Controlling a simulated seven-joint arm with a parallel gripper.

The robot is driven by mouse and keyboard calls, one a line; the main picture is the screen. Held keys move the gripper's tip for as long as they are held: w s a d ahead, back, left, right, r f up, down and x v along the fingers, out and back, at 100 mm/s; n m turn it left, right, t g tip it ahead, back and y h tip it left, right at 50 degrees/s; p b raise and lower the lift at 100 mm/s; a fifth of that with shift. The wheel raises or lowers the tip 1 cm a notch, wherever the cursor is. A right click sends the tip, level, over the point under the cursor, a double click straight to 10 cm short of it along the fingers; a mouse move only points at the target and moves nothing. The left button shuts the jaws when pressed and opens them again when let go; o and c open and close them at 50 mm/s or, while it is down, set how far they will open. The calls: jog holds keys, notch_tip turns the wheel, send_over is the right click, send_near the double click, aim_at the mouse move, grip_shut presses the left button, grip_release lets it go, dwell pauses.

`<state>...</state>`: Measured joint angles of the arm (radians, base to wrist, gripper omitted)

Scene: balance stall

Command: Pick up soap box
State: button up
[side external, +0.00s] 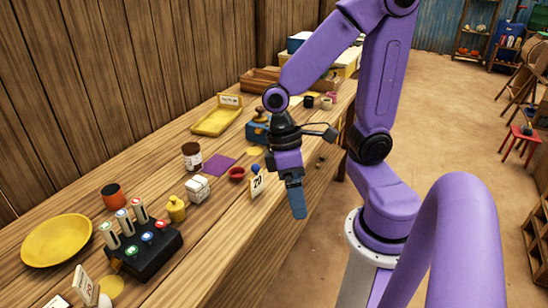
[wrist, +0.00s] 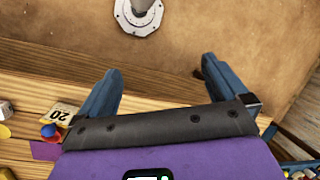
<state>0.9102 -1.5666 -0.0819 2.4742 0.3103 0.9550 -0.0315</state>
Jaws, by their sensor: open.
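A small whitish box with a band around it (side external: 198,188), which looks like the soap box, sits on the wooden bench left of my gripper (side external: 296,205) in the side external view. My gripper hangs fingers down near the bench's front edge, well apart from the box. In the wrist view its two blue fingers (wrist: 160,66) are wide apart, with nothing between them.
A "20" card (side external: 257,184) stands by the front edge. A black rack (side external: 145,248) and yellow plate (side external: 56,240) are nearer the camera.

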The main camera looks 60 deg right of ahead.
jog(key=w+d+f+m+t+y, duration=0.4)
jog(key=w+d+m, duration=0.35)
jog(key=m, duration=0.45)
jog(key=w+d+f+m+t+y, duration=0.2)
jog(key=w+d+m+t+y, duration=0.2)
jog(key=w+d+m+y, duration=0.55)
jog(key=s+d+f+m+t+h, duration=0.2)
jog(key=d+f+m+t+h, duration=0.1)
jog(key=d+m+h, duration=0.3)
jog(key=s+d+f+m+t+h, duration=0.2)
jog(key=s+d+m+h, duration=0.15)
jog(key=d+m, duration=0.4)
jog(key=s+d+f+m+t+h, duration=0.1)
jog(key=d+f+m+t+h, duration=0.2)
jog(key=d+m+h, duration=0.35)
jog(key=shift+y, duration=0.75)
jog(key=x, duration=0.7)
jog(key=d+x, duration=0.1)
jog(key=x, duration=0.3)
jog(key=shift+w+d, duration=0.1)
jog(key=shift+d+x, duration=0.2)
jog(key=shift+x, duration=2.55)
jog(key=shift+r, duration=0.1)
jog(key=c, duration=0.9)
jog(key=shift+o, duration=0.2)
